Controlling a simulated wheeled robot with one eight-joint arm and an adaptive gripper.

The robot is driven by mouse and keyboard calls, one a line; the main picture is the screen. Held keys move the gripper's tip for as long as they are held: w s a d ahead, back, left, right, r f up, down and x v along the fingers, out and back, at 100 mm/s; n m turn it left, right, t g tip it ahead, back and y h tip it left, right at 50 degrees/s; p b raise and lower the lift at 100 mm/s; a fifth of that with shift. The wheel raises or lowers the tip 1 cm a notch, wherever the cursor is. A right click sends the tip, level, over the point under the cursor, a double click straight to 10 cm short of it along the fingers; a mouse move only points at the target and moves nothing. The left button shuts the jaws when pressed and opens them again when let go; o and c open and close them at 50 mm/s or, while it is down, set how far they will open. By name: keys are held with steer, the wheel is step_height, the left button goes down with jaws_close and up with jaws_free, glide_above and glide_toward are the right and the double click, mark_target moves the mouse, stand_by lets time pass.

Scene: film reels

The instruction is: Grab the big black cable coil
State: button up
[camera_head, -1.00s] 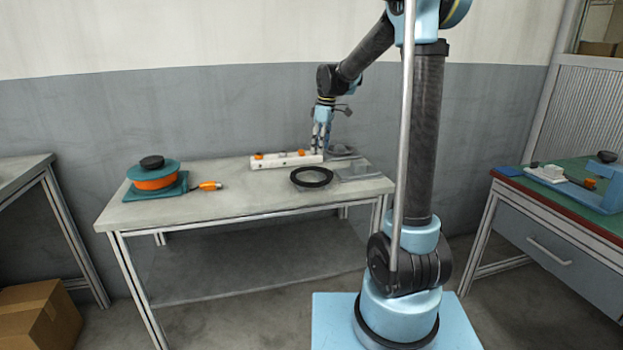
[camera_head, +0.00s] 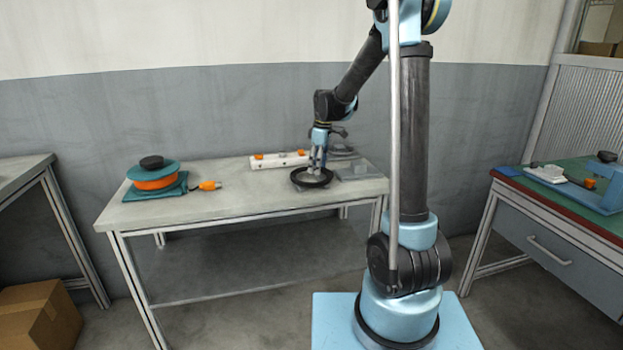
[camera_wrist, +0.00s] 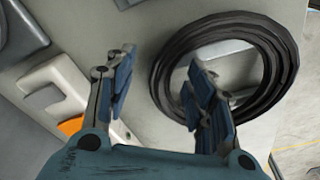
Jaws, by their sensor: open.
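The big black cable coil (camera_head: 299,181) lies flat on the grey table, near its right end. In the wrist view the coil (camera_wrist: 271,33) is a wide ring of several turns. My gripper (camera_head: 317,168) points down at the coil in the head view and hides part of it. In the wrist view my gripper (camera_wrist: 158,78) is open and empty. Its right finger overlaps the coil's inside and its left finger is outside, so the coil's left rim shows between them. I cannot tell whether the fingers touch it.
A white power strip (camera_head: 275,160) with orange parts lies behind the coil. A teal and orange reel (camera_head: 155,183) sits at the table's left end, with an orange plug (camera_head: 208,185) beside it. Between the plug and coil the table (camera_head: 250,195) is clear.

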steer(key=shift+c, duration=0.5)
jaws_close()
